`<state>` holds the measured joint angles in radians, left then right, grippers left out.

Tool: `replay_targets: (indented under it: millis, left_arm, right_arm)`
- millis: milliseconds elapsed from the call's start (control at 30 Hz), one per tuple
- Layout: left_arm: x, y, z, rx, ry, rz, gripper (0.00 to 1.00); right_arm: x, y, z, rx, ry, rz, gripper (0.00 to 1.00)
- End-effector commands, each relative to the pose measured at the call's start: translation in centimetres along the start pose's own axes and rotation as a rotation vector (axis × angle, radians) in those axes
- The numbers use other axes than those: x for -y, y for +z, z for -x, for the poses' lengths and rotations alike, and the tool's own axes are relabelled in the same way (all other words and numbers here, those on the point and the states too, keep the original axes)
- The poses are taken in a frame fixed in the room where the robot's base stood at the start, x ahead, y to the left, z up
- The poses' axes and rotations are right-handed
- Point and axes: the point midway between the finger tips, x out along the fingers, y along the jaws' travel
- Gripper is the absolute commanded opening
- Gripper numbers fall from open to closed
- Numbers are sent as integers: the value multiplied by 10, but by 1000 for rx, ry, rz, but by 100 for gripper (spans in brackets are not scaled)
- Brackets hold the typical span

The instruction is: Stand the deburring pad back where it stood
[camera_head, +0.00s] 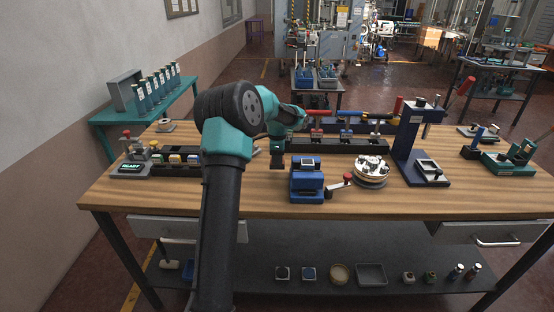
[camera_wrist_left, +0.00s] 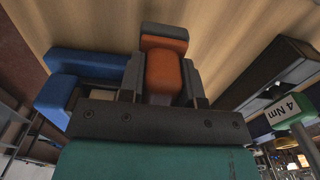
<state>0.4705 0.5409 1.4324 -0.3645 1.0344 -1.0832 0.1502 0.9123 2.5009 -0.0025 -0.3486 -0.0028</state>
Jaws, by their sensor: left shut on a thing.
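My left gripper (camera_head: 278,158) is over the middle of the wooden workbench, just left of the blue block-shaped fixture (camera_head: 307,182). In the left wrist view its two grey fingers (camera_wrist_left: 163,78) are shut on an orange block with a dark slate end, which I take to be the deburring pad (camera_wrist_left: 165,72). The pad sits between the fingers with its dark end beyond the fingertips, towards the bench. Whether it touches the wood I cannot tell. In the head view I cannot make the pad out. My right gripper is not in view.
A round silver fixture (camera_head: 370,169) and a dark blue press (camera_head: 414,148) stand to the right. A long dark rack (camera_head: 335,146) with coloured tools lies behind the gripper. A dark tray of small blocks (camera_head: 177,168) is at the left. Bare wood (camera_head: 270,200) lies along the front.

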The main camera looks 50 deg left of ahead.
Motion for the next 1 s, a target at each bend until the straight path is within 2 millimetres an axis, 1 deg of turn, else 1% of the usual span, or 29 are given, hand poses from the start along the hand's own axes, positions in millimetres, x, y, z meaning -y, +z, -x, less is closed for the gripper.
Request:
replay_targets:
  millis: [33, 200, 300, 400, 767, 867, 1000]
  left_arm:
    - [8, 0, -2, 0, -1, 3, 9]
    - [33, 2, -4, 0, -1, 2, 9]
    - [44, 2, -5, 1, 0, 1, 9]
    - [50, 3, -5, 0, -1, 1, 9]
    - [52, 3, -6, 0, 1, 0, 9]
    - [52, 3, -13, 1, 1, 1, 9]
    - [51, 4, -30, 1, 2, 1, 9]
  right_arm:
    - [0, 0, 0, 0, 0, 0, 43]
    - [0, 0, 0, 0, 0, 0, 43]
    - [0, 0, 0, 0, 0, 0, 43]
    - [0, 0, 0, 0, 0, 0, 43]
    - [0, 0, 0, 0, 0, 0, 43]
    - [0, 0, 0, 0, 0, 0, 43]
    - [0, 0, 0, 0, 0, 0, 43]
